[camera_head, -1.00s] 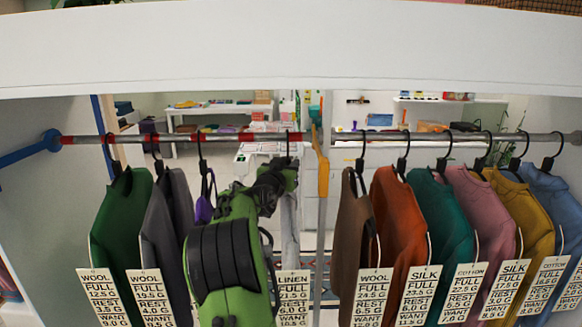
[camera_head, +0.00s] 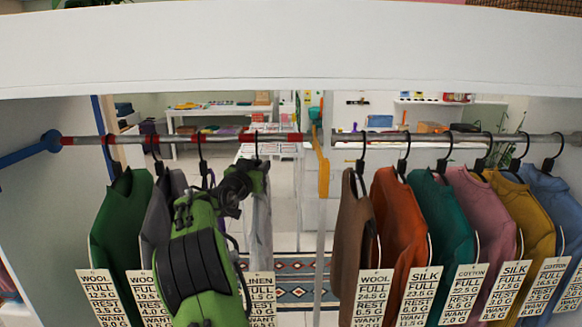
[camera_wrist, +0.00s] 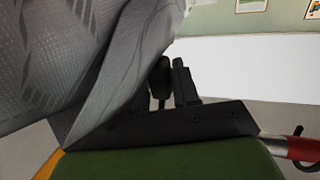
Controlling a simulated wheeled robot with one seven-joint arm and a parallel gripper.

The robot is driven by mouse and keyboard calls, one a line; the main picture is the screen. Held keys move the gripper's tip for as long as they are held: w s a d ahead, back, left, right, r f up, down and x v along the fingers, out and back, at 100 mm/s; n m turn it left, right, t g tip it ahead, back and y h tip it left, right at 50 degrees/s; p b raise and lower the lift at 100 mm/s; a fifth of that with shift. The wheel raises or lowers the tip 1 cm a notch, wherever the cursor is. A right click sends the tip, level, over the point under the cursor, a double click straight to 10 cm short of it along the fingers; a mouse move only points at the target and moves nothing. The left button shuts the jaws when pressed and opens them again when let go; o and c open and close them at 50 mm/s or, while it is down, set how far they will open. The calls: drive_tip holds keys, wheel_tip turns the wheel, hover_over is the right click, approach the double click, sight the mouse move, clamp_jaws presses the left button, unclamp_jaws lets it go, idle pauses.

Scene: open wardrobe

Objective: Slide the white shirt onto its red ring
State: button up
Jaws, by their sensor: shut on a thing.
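The white shirt (camera_head: 262,225), pale grey-white with a LINEN tag (camera_head: 262,290), hangs from the left rail by a black hook (camera_head: 257,145). The hook is beside a red ring (camera_head: 247,138); I cannot tell whether it is exactly on it. Another red ring (camera_head: 295,137) is at the rail's right end, right of the hook. My gripper (camera_head: 252,182) is at the top of the shirt, shut on it or its hanger; my arm hides the left part. In the wrist view the dark fingers (camera_wrist: 172,85) are beside the pale woven cloth (camera_wrist: 80,70).
Left of my arm hang a green garment (camera_head: 125,215), a grey one (camera_head: 158,215) and another hook (camera_head: 202,150). Several garments, from brown (camera_head: 352,220) to blue (camera_head: 550,200), hang on the right rail.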

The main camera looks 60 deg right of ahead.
drive_tip(key=shift+w+a, duration=0.25)
drive_tip(key=shift+w, duration=0.25)
drive_tip(key=shift+w+a, duration=0.25)
drive_tip(key=shift+w, duration=0.25)
drive_tip(key=o, duration=1)
drive_tip(key=shift+w, duration=0.1)
drive_tip(key=shift+c, duration=0.2)
drive_tip(key=shift+f, duration=0.1)
drive_tip(key=s+a+b, duration=0.2)
drive_tip(key=a, duration=1.3)
drive_tip(key=shift+s+a+b, duration=0.2)
drive_tip(key=shift+a+b, duration=0.15)
drive_tip(key=shift+b, duration=0.05)
